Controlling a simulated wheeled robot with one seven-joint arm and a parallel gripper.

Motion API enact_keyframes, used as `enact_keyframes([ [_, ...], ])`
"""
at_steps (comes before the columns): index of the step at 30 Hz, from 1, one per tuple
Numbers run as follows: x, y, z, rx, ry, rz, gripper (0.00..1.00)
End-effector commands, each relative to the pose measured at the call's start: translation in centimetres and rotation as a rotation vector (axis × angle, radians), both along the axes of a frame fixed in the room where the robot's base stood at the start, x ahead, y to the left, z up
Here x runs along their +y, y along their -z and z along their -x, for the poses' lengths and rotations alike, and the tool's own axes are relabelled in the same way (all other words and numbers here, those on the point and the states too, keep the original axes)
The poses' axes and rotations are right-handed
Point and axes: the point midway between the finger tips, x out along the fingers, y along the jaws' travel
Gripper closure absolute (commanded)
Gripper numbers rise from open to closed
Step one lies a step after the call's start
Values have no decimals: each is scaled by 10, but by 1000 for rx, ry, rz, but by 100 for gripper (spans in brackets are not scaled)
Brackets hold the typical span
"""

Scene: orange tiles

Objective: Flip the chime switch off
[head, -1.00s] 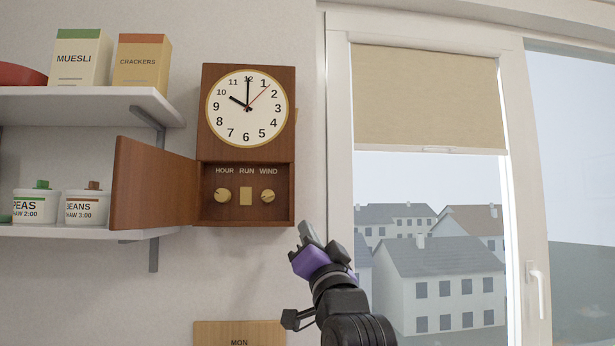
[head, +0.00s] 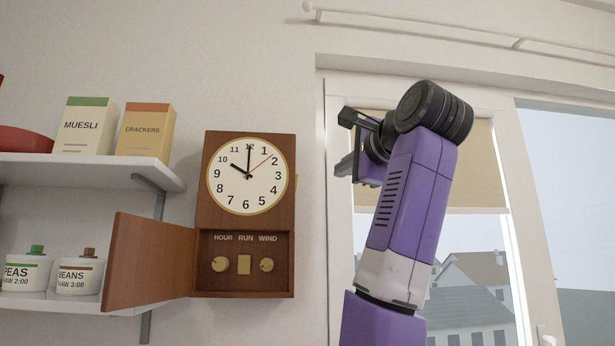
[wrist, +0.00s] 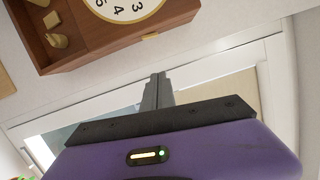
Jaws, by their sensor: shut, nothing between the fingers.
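The wooden wall clock (head: 206,180) hangs with its lower door (head: 150,262) open to the left. Its lower panel has a HOUR knob (head: 220,264), a plain RUN plate (head: 244,264) and a WIND knob (head: 266,265). A small brass tab (head: 296,182) juts from the clock's right side. It also shows on the case edge in the wrist view (wrist: 151,37). No label reading chime shows, and I cannot tell the tab's position. My gripper (head: 345,165) is shut and empty, right of the clock and apart from it. In the wrist view its fingers (wrist: 157,78) point toward the tab's side.
Shelves (head: 90,172) with a muesli box (head: 88,127), crackers box (head: 146,130) and jars (head: 80,275) stand left of the clock. The window frame (head: 337,240) and tan blind (head: 485,170) are behind my arm. Bare wall lies between clock and window.

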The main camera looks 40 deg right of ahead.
Motion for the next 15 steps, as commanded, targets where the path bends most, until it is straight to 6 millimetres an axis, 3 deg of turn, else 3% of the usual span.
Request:
enact_keyframes([
  [10, -1, 0, -2, 1, 0, 0, 100],
  [15, -7, -3, -18, 2, 0, 0, 100],
])
